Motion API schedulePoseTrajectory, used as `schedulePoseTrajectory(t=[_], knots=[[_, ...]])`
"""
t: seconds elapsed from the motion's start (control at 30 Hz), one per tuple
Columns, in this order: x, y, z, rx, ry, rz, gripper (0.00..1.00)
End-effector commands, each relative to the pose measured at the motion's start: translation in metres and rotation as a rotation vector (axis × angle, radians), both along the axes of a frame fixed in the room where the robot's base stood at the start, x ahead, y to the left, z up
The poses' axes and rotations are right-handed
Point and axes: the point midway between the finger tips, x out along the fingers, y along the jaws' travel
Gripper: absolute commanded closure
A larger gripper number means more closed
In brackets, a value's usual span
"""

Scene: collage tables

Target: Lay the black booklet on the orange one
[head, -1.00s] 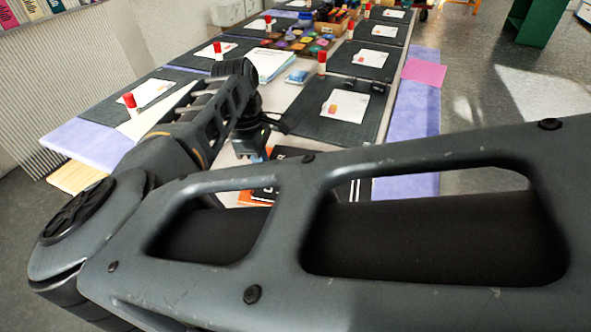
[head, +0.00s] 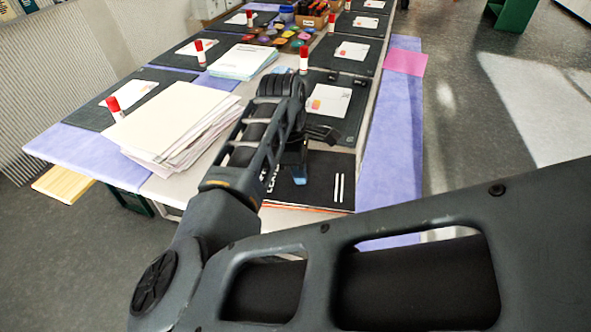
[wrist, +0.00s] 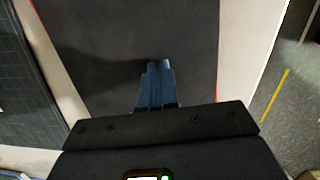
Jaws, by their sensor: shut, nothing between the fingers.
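The black booklet (head: 325,180) lies near the front end of the table, with white lettering on its left and two white stripes on its right. A thin orange edge of the orange booklet (head: 303,208) shows under its front side. The black cover (wrist: 110,45) fills the middle of the wrist view, with thin orange-red strips along both sides, so it covers most of the orange one. My gripper (wrist: 160,66) is shut and empty, pointing at the black cover. In the head view my gripper (head: 298,180) is over the booklet; whether the tips touch it I cannot tell.
A thick stack of pale paper (head: 175,125) lies left of my arm. A dark mat (head: 345,112) with a white card and a red-capped glue stick (head: 304,60) lies beyond the booklets. A pink sheet (head: 406,62) lies on the lilac bench at right.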

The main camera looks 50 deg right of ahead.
Motion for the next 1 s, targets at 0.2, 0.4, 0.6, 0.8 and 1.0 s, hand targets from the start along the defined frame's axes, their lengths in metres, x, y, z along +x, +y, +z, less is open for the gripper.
schedulePoseTrajectory(t=[0.2, 0.4, 0.6, 0.8, 1.0], knots=[[-0.001, 0.0, -0.006, 0.005, 0.003, 0.0, 1.0], [-0.001, 0.001, -0.008, 0.006, 0.004, 0.0, 1.0], [0.017, 0.013, -0.012, 0.012, 0.001, 0.004, 1.0], [0.029, 0.02, -0.01, 0.01, 0.005, 0.003, 1.0], [0.028, 0.019, -0.01, 0.01, 0.006, 0.004, 1.0]])
